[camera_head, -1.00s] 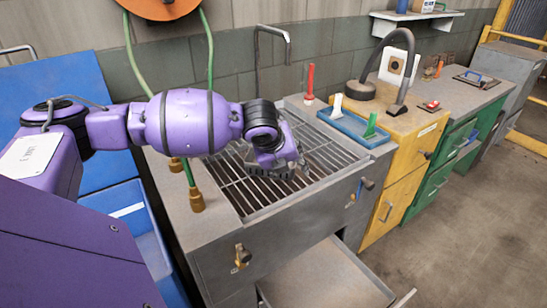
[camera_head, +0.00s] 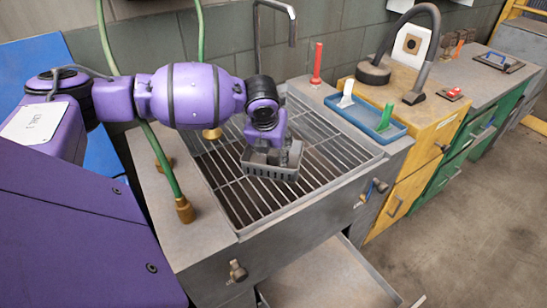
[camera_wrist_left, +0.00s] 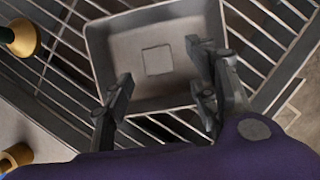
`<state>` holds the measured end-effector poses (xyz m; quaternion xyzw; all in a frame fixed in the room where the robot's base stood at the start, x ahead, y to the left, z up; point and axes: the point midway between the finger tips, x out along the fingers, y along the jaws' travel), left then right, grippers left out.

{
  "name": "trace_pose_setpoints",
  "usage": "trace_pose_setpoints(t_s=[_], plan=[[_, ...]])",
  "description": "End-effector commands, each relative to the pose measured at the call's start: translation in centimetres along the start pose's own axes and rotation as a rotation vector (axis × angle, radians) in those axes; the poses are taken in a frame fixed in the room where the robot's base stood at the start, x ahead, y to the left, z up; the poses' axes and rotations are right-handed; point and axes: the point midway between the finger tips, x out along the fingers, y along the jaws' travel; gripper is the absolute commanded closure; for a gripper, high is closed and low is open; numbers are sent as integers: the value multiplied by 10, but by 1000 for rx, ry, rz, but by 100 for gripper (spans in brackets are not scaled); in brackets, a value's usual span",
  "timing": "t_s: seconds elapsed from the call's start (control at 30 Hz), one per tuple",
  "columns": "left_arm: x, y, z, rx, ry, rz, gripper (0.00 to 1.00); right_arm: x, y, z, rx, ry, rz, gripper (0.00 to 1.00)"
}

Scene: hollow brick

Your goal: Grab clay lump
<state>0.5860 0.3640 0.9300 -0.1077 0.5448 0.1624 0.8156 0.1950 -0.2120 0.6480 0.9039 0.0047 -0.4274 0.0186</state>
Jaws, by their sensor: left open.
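My left gripper (camera_head: 278,152) is over the sink grid, its fingers pointing down at a small grey basket (camera_head: 268,172). In the left wrist view my left gripper (camera_wrist_left: 158,66) is open, with its fingers apart over the near side of the basket (camera_wrist_left: 120,42). Nothing is between the fingers. No clear clay lump shows. My right gripper is not in view.
The metal grid (camera_head: 325,160) around the basket is mostly bare. Green hoses with a brass end (camera_head: 184,210) hang at the left. A tall faucet (camera_head: 291,25) stands behind. A blue tray (camera_head: 368,122) with two scrapers and a red tool (camera_head: 317,65) are to the right.

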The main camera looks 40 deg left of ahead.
Motion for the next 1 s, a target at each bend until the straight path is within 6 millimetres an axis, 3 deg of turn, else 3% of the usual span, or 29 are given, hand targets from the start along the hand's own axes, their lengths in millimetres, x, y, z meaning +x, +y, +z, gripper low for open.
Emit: trace_pose_setpoints(t_s=[0.23,0.53,0.9,1.0], plan=[[36,0,3,-1,1,0,47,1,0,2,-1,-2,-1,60],[39,0,3,0,-1,0,47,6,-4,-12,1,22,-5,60],[39,0,4,-1,-2,0,95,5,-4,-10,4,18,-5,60],[39,0,4,-1,-2,-1,98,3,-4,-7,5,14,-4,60]])
